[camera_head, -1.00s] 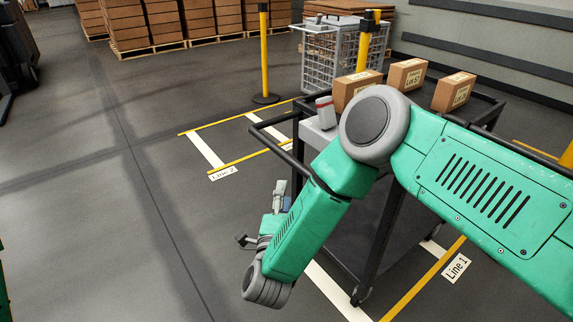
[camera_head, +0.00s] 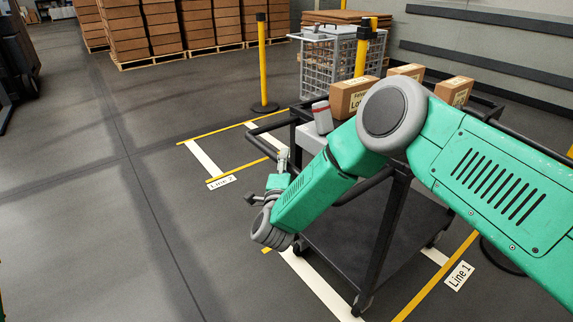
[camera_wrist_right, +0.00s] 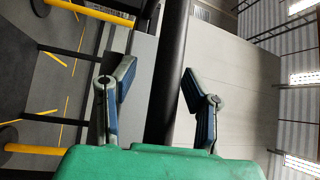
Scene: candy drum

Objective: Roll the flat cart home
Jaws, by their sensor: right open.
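The dark flat cart (camera_head: 345,248) stands on the floor between the Line 2 and Line 1 markings. It has a low bare deck, a raised top and a black handle frame. My green right arm crosses in front of its near side and hides part of it. My right gripper (camera_head: 279,165) is beside the cart's handle end in the head view. In the right wrist view its two fingers (camera_wrist_right: 158,75) are open, with a black bar (camera_wrist_right: 172,85) running between them; contact cannot be told. My left gripper is out of view.
Cartons (camera_head: 352,97) and a grey canister (camera_head: 322,117) with a red band sit on the cart's top. A wire cage (camera_head: 325,55) and yellow posts (camera_head: 262,60) stand behind. Stacked brown boxes (camera_head: 205,22) are at the back.

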